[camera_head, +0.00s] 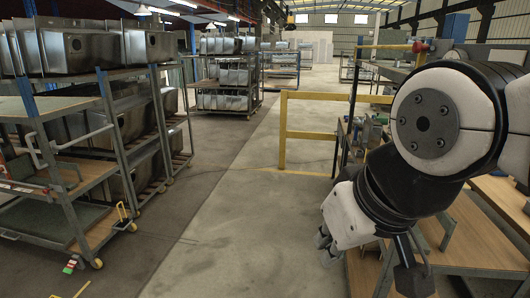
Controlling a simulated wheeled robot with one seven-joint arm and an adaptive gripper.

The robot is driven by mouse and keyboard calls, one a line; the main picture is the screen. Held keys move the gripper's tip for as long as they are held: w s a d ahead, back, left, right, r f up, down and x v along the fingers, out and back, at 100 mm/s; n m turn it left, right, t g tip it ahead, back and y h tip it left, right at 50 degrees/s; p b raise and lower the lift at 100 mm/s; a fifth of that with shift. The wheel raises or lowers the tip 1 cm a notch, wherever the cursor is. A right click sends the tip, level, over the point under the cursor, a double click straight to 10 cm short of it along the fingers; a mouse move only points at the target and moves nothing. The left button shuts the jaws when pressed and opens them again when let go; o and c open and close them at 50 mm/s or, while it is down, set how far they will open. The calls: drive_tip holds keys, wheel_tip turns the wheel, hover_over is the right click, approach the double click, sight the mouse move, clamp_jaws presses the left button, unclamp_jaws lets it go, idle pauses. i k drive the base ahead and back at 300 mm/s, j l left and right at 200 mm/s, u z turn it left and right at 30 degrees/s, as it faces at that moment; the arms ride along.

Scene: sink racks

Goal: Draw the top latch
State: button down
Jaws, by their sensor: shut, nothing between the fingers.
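My gripper (413,279) hangs at the lower right. Its dark fingertips look shut, with nothing seen between them. They are close in front of the wooden bench surface; I cannot tell whether they touch it. My arm covers much of the right side. I cannot make out a top latch in this view. It may be hidden or too small to see.
A cart (70,205) stands at the left, beside racks of steel sinks (75,48). Another sink rack (222,72) stands farther back. A yellow barrier (283,130) borders the benches at right. The central concrete floor (220,210) is clear.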

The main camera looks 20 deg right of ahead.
sight(417, 46)
drive_tip(key=z, duration=1.45)
